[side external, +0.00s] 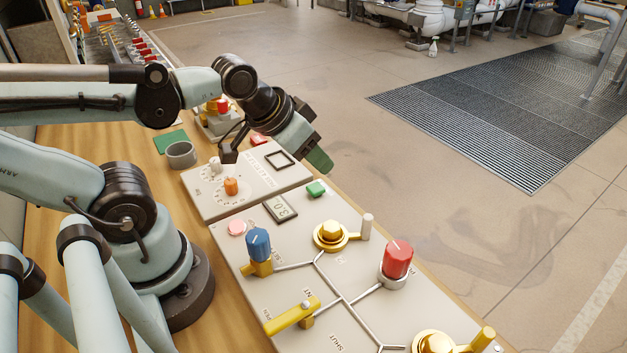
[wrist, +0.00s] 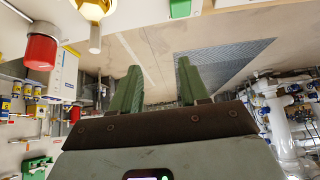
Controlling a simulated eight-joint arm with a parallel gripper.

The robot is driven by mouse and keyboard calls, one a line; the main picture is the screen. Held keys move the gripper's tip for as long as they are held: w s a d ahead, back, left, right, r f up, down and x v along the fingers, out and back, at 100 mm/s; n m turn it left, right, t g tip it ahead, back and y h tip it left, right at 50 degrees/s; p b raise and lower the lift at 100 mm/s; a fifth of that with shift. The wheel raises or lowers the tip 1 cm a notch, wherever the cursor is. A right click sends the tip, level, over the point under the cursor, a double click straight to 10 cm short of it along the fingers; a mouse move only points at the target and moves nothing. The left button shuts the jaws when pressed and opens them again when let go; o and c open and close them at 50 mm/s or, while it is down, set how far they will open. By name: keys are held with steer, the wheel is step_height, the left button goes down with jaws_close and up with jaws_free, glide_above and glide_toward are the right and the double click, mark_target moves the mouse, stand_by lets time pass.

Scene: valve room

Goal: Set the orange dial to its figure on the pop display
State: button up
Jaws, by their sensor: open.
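The orange dial (side external: 231,186) stands upright on a grey panel (side external: 205,209) in the side external view, with a ring of small marks around it. A small display (side external: 280,207) on the neighbouring panel shows dark digits that look like 3.0, seen at an angle. A black-framed window (side external: 280,159) lies on the dial's panel; I cannot read any figure in it. My gripper (side external: 318,160) is above and beyond the dial's panel, clear of the dial. In the wrist view its two green fingers (wrist: 160,88) are apart with nothing between them. The orange dial is not visible there.
A blue knob (side external: 258,244), a red knob (side external: 397,260), yellow valves (side external: 331,233) and a yellow lever (side external: 292,316) stand on the larger panel. A green button (side external: 316,188) and a pink button (side external: 236,228) are near the display. A grey cup (side external: 181,154) stands behind the dial.

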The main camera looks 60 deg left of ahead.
steer(key=shift+o, duration=0.4)
steer(key=shift+o, duration=0.6)
steer(key=shift+a, duration=0.2)
steer(key=m+g, duration=0.6)
steer(key=g, duration=0.1)
glide_toward(230, 181)
steer(key=shift+w+f, duration=0.1)
steer(key=shift+f, duration=4.75)
steer(key=shift+c, duration=0.2)
jaws_close()
